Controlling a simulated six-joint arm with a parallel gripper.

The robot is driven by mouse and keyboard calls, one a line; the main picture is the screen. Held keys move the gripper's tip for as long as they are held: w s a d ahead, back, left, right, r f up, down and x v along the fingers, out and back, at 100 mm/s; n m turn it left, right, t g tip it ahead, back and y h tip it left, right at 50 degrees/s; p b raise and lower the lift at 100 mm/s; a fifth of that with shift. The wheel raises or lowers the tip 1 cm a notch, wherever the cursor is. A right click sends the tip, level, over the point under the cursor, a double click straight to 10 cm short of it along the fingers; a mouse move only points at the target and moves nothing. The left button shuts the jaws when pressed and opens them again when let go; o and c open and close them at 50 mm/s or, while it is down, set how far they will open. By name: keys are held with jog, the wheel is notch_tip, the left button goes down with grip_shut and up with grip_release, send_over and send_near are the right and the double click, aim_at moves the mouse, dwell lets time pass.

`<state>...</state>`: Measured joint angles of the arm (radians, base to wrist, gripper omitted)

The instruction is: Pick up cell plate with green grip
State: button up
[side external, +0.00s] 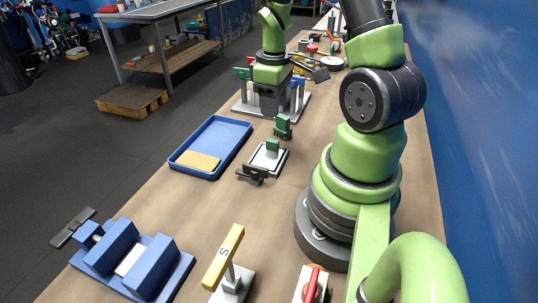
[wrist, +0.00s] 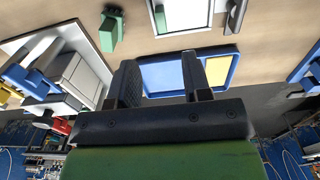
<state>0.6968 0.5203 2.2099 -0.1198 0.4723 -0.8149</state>
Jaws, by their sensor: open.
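A flat white-framed plate with a dark border and a green block on it (side external: 268,157) lies mid-table in the side view. A framed plate also shows at the top of the wrist view (wrist: 183,14). A small green upright piece (side external: 283,127) stands just behind it, and it shows in the wrist view (wrist: 110,31). I cannot tell which is the cell plate. My gripper (wrist: 160,78) is open and empty, above the rack area in the side view.
A blue tray (side external: 239,127) with a yellow pad (side external: 198,161) lies left of the framed plate. A blue slotted block (side external: 145,262) and a yellow-topped stand (side external: 223,257) are at the front. A grey paddle-like part (side external: 320,74) juts out beside my gripper. Bare table lies between tray and stand.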

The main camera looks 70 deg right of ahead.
aim_at(275, 141)
jog(key=f, duration=1)
jog(key=shift+s, duration=0.25)
jog(key=shift+c, duration=0.4)
grip_shut()
